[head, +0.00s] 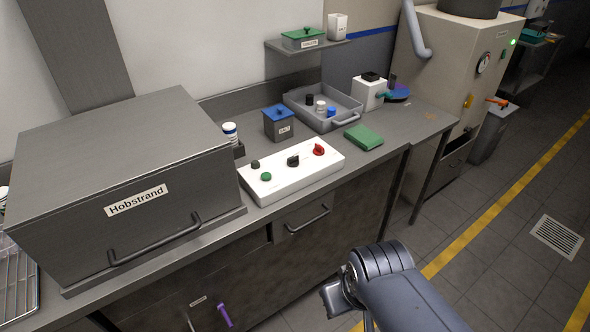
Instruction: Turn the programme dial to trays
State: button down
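A white control panel (292,186) lies on the steel counter, in the middle of the head view. It carries a small black knob (255,164), a green button (266,176), a black dial with a raised grip (293,160) and a red dial (319,149). I cannot read any markings around the dials, so I cannot tell which one is the programme dial or where it points. My arm (405,295) reaches in from the bottom, in front of the counter and well apart from the panel. I cannot make out the gripper's fingers at its end.
A large grey box labelled Hobstrand (120,170) stands left of the panel. Behind it are a blue-lidded canister (279,124) and a grey tray (350,108) with small pieces. A green block (364,137) lies to the right. The counter's front edge runs below the panel.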

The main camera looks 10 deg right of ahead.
aim_at(293, 161)
jog(key=i+j, duration=0.2)
jog(key=i, duration=0.3)
jog(key=i+j, duration=0.15)
jog(key=i, duration=0.35)
jog(key=j+u, duration=0.05)
